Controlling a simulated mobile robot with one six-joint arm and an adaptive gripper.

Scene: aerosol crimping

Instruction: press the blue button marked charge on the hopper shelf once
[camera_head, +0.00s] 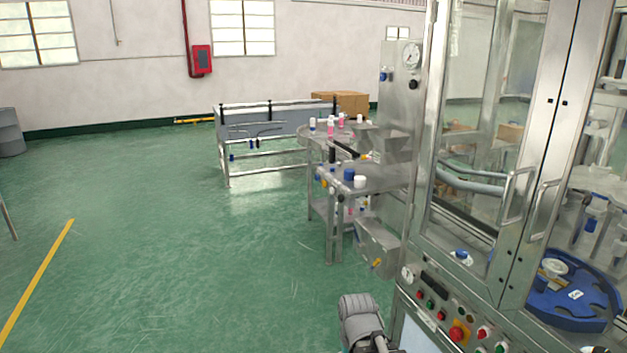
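A steel shelf (385,178) juts out from the left side of the machine, below a steel hopper (392,147). A blue round piece (349,174) stands on the shelf beside a white one (360,181). Small coloured parts, some of them blue, show along the shelf's left front edge (328,187). No "charge" marking is legible at this size, so I cannot tell which blue part is the button. A grey link of my arm (360,312) shows at the bottom, well below and apart from the shelf. My gripper's fingers are not in view.
The glazed steel machine cabinet (535,215) fills the right side, with a control panel (455,322) low on its front. A round table (318,131) with pink and white containers stands behind the shelf.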

